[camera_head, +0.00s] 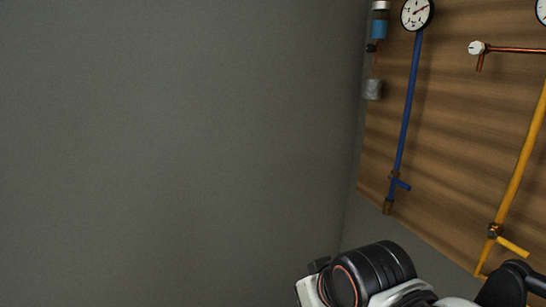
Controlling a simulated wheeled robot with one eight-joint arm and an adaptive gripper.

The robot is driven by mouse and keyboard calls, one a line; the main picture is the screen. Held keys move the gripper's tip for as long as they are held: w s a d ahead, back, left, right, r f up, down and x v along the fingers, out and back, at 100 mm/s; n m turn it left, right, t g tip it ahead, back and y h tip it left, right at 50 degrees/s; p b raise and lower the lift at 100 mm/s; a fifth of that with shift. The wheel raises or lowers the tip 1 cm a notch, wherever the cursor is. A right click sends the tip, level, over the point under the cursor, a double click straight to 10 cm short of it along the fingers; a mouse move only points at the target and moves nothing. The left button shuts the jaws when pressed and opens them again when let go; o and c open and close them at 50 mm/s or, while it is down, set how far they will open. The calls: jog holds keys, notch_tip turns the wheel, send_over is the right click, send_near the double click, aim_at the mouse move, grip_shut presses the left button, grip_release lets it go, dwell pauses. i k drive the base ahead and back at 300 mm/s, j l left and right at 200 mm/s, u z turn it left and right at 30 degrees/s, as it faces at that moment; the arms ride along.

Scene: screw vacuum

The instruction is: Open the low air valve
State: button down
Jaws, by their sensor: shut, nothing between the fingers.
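A blue pipe (409,110) runs down a wooden panel, with a small valve with a blue handle (401,184) near its lower end. The blue handle sticks out to the right, across the pipe. A yellow pipe (524,160) stands farther right, with a valve whose yellow handle (513,246) also sticks out to the right, across the pipe. No label shows which one is the low air valve. Only links of my arm show along the bottom edge, below the blue valve and near the yellow one. My gripper is not visible.
The wooden panel (450,130) fills the right side. It carries a round gauge (416,14), a copper pipe (515,50) with a white-faced fitting (477,48), and a blue canister (379,29) at its left edge. A bare grey wall (170,150) fills the left.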

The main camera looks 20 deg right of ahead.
aim_at(403, 185)
jog(key=l+z, duration=0.25)
jog(key=i+l+z, duration=0.1)
jog(key=z, duration=0.2)
jog(key=j+z, duration=0.15)
jog(key=l+u, duration=0.15)
